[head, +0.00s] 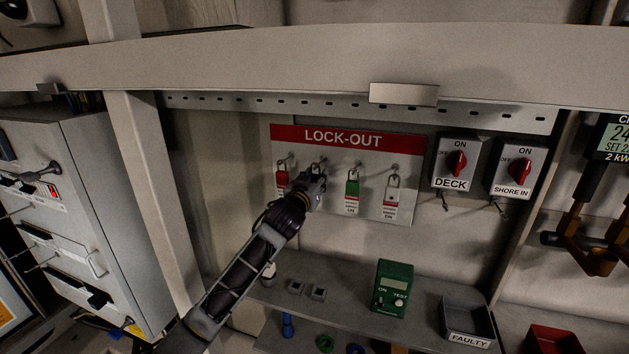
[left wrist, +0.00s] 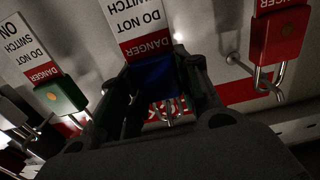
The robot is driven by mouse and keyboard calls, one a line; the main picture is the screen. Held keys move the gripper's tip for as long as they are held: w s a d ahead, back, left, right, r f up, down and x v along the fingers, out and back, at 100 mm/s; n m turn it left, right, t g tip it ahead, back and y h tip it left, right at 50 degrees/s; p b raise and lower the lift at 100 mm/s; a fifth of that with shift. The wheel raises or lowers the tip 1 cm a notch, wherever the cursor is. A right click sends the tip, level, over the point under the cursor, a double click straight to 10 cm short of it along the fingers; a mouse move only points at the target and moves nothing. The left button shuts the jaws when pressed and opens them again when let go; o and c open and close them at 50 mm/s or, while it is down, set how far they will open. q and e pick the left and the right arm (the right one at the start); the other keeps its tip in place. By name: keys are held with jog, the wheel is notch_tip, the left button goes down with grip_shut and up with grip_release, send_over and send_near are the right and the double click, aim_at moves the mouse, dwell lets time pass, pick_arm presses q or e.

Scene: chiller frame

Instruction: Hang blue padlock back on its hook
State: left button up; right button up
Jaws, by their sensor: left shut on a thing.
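My left gripper (head: 316,188) is raised to the LOCK-OUT board (head: 345,137), between the red and green padlocks. In the left wrist view, which looks upside down, my left gripper (left wrist: 160,88) is shut on the blue padlock (left wrist: 155,80). The padlock's body is between the fingers, with its DANGER tag (left wrist: 140,30) beyond it and its shackle (left wrist: 169,112) pointing toward the board's red band. In the head view my gripper hides most of the blue padlock, which is at the second hook place. I cannot tell whether the shackle is around the hook. My right gripper is not in view.
The red padlock (head: 282,178) hangs to the left. The green padlock (head: 352,188) and a white padlock (head: 391,184) hang to the right. Below are a shelf (head: 345,308), a green tester (head: 394,287) and a FAULTY tray (head: 469,338). DECK and SHORE switches (head: 457,163) are right.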

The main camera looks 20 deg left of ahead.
pick_arm(q)
jog(key=shift+w+f, duration=0.15)
jog(key=shift+w, duration=0.05)
jog(key=shift+f, duration=0.1)
dwell(0.4)
jog(key=o, duration=1.2)
jog(key=shift+s, duration=0.1)
jog(key=shift+s+a, duration=0.15)
jog(key=shift+s, duration=5.7)
